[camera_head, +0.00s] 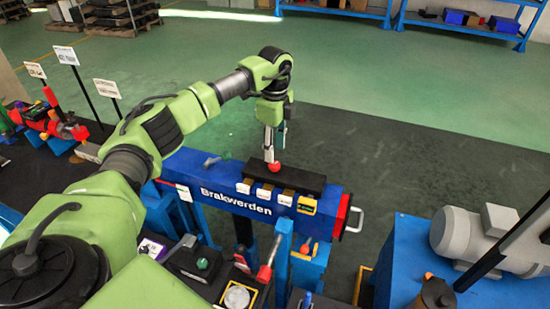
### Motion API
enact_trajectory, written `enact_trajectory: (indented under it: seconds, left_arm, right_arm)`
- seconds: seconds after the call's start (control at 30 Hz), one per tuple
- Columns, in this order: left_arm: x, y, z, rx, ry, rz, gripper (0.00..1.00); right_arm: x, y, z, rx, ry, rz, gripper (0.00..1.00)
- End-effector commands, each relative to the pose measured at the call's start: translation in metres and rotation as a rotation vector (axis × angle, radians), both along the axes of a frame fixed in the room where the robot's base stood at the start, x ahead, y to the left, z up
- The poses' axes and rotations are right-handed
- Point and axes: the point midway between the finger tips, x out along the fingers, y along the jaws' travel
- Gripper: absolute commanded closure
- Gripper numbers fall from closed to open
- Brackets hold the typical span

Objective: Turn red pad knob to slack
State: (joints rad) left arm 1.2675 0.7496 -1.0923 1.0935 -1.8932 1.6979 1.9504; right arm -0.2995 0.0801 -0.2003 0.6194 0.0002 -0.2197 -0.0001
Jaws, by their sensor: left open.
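A small round red knob (275,168) stands on the black pad (308,182) on top of the blue beam marked "Brakwerden" (214,192). My left gripper (273,154) points down from above, with its fingertips right at the red knob. Its fingers are apart. I cannot tell whether they touch the knob or are just behind it. The knob's far side is partly hidden. My right gripper is not in view.
White labelled blocks (264,190) and a yellow-framed box (307,205) sit along the beam's front. A red end with a metal handle (356,220) closes its right side. A grey motor (462,233) stands right. Dark floor behind the beam is clear.

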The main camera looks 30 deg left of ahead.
Motion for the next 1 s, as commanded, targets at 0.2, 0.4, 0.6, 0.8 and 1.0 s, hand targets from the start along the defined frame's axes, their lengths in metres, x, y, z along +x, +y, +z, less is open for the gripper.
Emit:
enact_trajectory:
  seconds: [0.2,0.4,0.6,0.8,1.0]
  left_arm:
    - [0.001,0.001,0.044,0.001,-0.004,0.002,0.59]
    - [0.000,0.001,0.063,0.000,-0.002,0.001,0.59]
    - [0.000,0.001,0.066,0.000,-0.001,0.001,0.59]
    - [0.000,0.001,0.066,0.000,-0.001,0.001,0.59]
    - [0.000,0.001,0.066,0.001,-0.001,0.001,0.59]
  right_arm:
    - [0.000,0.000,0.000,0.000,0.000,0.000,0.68]
    - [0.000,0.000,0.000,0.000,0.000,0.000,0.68]
    - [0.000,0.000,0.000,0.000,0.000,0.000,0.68]
    - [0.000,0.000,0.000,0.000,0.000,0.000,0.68]
    - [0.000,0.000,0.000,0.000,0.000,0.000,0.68]
